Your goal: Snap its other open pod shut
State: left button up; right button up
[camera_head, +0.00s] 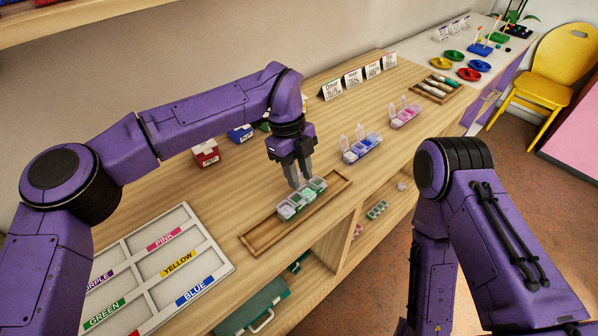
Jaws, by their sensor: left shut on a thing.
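A green pod box (290,211) with a row of small clear-lidded pods sits in a shallow wooden tray (262,240) near the front of the table. My left gripper (299,184) points down at the box from above. Its fingers are shut on the box's far upper edge. The fingers hide part of the pods, so I cannot tell whether a lid there is up. My right arm (480,220) shows at the right, but its gripper is out of view.
A blue pod box (364,149) and a pink pod box (406,117) stand farther right, each with raised lids. A white sorting tray (215,248) with colour labels lies at the left. Small red (206,154) and blue boxes stand behind. Folded cards (352,78) line the back.

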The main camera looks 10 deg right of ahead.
pick_arm(q)
jog(key=shift+s+d+t+y+b, duration=0.25)
jog(key=shift+t+y+b, duration=0.15)
jog(key=shift+t+y, duration=0.25)
jog(key=shift+s+d+t+y+b, duration=0.2)
jog(key=shift+t+y+b, duration=0.25)
jog(key=shift+t, duration=0.3)
jog(key=shift+s+d+t+y+b, duration=0.15)
jog(key=shift+s+t+y+b, duration=0.1)
jog(key=shift+t+y+b, duration=0.35)
jog(key=o, duration=1.1)
jog(key=r, duration=0.3)
jog(key=s+d+r, duration=0.1)
jog(key=r, duration=0.3)
jog(key=s+r, duration=0.1)
jog(key=r, duration=0.2)
jog(key=shift+d+r, duration=0.2)
